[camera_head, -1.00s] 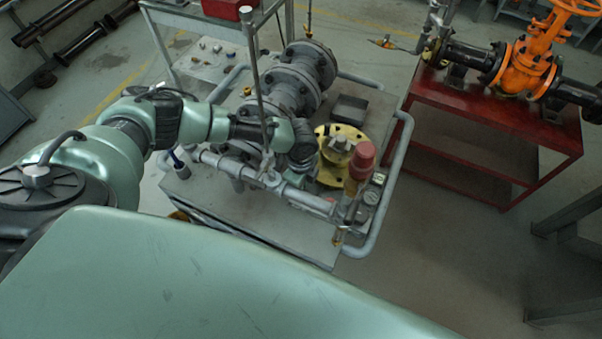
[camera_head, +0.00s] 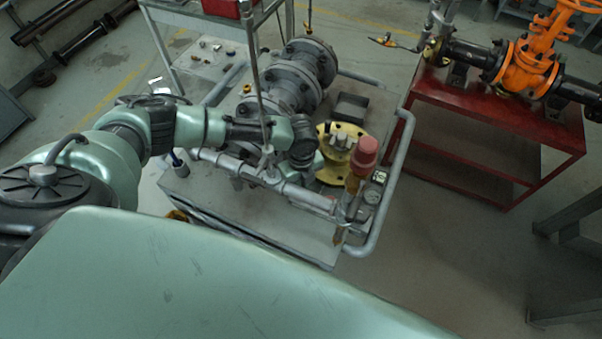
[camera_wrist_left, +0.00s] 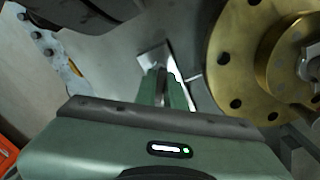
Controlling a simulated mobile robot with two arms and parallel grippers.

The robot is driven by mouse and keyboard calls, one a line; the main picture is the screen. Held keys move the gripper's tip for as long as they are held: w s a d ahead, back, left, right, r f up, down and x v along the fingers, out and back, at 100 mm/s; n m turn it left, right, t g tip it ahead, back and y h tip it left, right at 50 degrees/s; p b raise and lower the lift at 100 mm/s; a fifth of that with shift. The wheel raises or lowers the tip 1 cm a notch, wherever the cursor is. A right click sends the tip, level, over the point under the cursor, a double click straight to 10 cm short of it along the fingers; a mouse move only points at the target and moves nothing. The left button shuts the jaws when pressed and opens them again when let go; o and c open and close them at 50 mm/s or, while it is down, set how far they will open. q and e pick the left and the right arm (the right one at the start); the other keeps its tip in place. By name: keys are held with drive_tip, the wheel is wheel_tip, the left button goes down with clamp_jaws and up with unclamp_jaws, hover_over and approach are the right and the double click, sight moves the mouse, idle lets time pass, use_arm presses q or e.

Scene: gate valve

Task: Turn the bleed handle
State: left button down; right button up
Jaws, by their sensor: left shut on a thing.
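My left arm reaches in from the left over the grey valve cart, and in the head view its gripper (camera_head: 318,163) is down between the pipe and the yellow flange (camera_head: 333,176), mostly hidden by the wrist. In the left wrist view the green fingers (camera_wrist_left: 162,88) are close together on a narrow grey metal piece, apparently the bleed handle (camera_wrist_left: 154,56); its flat end shows beyond the fingertips. The handle cannot be made out in the head view. The yellow flange (camera_wrist_left: 226,60) is close to the right of the fingers. My right gripper is not in view.
A grey pipe (camera_head: 300,196) and an upright rod (camera_head: 254,75) stand close to my wrist. A red-capped fitting (camera_head: 364,151) and gauges sit at the cart's right end. Dark flanges (camera_head: 312,62) are behind. A red bench (camera_head: 480,105) stands apart at the right.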

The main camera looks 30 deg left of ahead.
use_arm(q)
drive_tip(key=m+b, duration=0.1)
drive_tip(key=m, duration=0.4)
drive_tip(key=shift+f+m, duration=0.1)
drive_tip(key=shift+m, duration=0.2)
drive_tip(key=m+b, duration=0.1)
drive_tip(key=m, duration=0.4)
drive_tip(key=shift+s, duration=0.1)
drive_tip(key=shift+m, duration=0.3)
drive_tip(key=c, duration=1.5)
unclamp_jaws()
